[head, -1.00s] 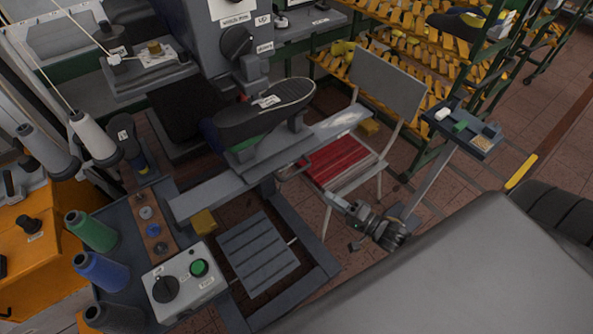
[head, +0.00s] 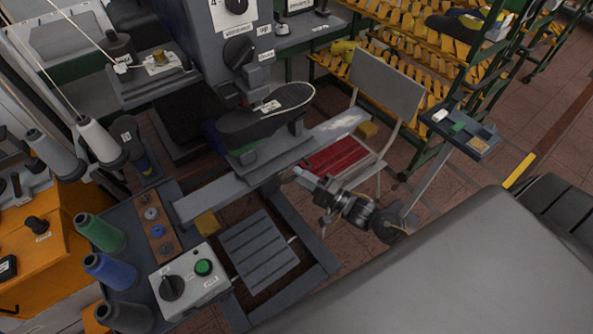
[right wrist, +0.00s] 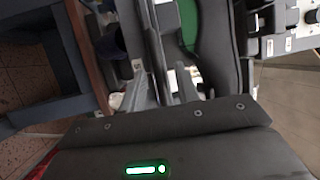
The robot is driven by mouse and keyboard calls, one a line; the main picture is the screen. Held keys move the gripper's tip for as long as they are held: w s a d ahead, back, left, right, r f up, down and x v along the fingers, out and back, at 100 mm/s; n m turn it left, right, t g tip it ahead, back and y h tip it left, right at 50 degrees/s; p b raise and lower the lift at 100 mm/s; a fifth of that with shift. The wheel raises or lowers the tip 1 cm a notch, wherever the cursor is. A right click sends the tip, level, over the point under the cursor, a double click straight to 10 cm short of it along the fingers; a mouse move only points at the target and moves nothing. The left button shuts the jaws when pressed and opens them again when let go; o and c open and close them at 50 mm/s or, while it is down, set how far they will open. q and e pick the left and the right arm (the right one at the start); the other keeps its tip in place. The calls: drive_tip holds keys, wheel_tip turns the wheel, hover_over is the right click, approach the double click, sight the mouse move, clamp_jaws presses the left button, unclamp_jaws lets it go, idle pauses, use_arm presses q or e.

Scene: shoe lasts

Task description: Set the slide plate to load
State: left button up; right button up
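The slide plate (head: 205,201) is a long light-grey bar running diagonally across the machine's frame. A dark shoe (head: 268,112) with its sole up sits on a green and grey support (head: 262,150) on it. My right gripper (head: 303,176) is at the plate's near edge, right of the middle, where a small handle showed before; my fingers now cover that spot. In the right wrist view two grey fingers (right wrist: 160,92) stand apart, with the plate (right wrist: 150,45) and the shoe (right wrist: 219,45) beyond them. Whether the handle lies between them I cannot tell. My left gripper is not in view.
A control box (head: 188,278) with a black knob and a green button stands at the front left, beside thread cones (head: 108,270). A chair with a red seat (head: 335,157) stands behind my right gripper. A small tray stand (head: 460,135) is to the right.

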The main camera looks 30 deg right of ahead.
drive_tip(key=shift+x, duration=0.8)
drive_tip(key=shift+c, duration=0.3)
clamp_jaws()
